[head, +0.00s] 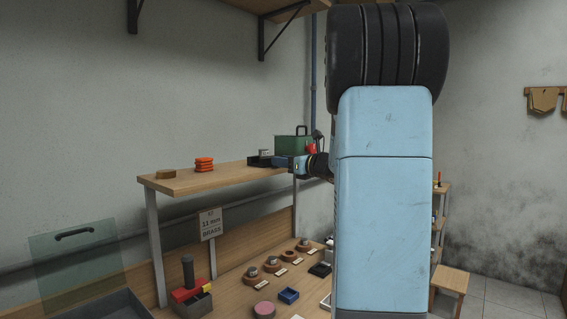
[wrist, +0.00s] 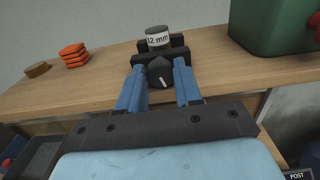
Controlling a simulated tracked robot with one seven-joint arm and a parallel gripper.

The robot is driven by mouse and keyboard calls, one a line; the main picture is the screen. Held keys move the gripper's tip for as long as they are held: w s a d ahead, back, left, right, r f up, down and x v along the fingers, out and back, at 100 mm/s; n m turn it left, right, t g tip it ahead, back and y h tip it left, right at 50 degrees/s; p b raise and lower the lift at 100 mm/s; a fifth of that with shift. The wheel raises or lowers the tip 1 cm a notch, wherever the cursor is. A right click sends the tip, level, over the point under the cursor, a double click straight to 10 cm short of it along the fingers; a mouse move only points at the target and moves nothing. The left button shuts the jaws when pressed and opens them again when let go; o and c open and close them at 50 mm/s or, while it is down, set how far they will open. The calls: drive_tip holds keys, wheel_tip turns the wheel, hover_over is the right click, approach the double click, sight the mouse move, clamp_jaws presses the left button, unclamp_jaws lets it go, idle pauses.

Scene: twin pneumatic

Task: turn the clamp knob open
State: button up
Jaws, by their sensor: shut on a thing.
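The clamp (wrist: 148,52) is black and stands on the wooden shelf (wrist: 100,88) in the wrist view. It holds a grey cylinder (wrist: 157,31) with a white label reading 12 mm. The clamp knob (wrist: 161,75) is dark with a white pointer line, which tilts slightly off the upright. My gripper (wrist: 160,70) has its blue fingers on both sides of the knob and is shut on it. In the head view my gripper (head: 283,161) reaches the shelf from the right, and the clamp (head: 258,161) shows small beside it.
A green box (wrist: 272,24) stands right of the clamp. Orange stacked pieces (wrist: 74,54) and a brown disc (wrist: 37,69) lie to the left.

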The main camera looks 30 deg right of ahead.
drive_tip(key=shift+c, duration=1.4)
drive_tip(key=shift+n, duration=1.6)
drive_tip(key=o, duration=1)
drive_tip(key=shift+o, duration=0.2)
drive_tip(key=v, duration=1.3)
drive_tip(key=shift+s, duration=0.4)
drive_tip(key=shift+d, duration=0.1)
